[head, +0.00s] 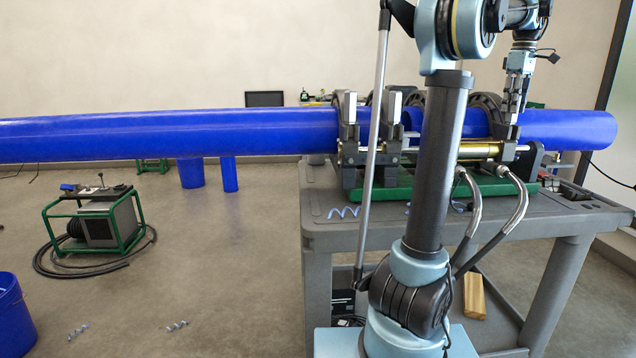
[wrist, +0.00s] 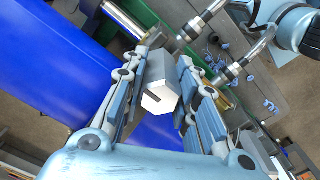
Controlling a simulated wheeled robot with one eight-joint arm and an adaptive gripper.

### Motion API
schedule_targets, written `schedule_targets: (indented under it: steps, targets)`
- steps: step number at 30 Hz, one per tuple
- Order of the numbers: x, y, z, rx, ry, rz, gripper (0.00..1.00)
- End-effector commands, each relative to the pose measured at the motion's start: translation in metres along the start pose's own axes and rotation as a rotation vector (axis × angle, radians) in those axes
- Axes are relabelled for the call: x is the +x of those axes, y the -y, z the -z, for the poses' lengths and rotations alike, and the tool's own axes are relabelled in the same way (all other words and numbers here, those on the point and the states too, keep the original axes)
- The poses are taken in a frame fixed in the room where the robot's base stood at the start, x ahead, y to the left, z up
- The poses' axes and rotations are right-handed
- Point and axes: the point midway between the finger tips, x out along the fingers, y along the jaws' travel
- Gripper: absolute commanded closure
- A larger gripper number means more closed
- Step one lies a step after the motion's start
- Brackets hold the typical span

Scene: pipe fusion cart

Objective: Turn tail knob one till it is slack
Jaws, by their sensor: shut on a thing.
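My gripper (wrist: 160,78) has its two fingers on either side of a pale grey hexagonal knob (wrist: 158,96), the tail knob, and is shut on it. The knob has a dark slot mark on its white end face. In the head view my gripper (head: 510,110) points down at the right end of the clamp frame, over the blue pipe (head: 565,127). The knob is hidden there. Whether the knob is tight or slack cannot be told.
The pipe clamp machine sits on a grey cart (head: 335,232). Two grey clamp knobs (head: 391,108) stand further left. Hydraulic hoses (head: 515,205) hang at the cart's front. A long blue pipe (head: 170,133) runs left. A green-framed power unit (head: 103,215) stands on the floor.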

Motion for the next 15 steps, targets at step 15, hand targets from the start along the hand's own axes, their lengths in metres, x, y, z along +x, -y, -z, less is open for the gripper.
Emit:
schedule_targets:
  steps: [15]
  targets:
    - [0.0004,0.0007,0.0018,-0.224,-0.003,0.001,0.97]
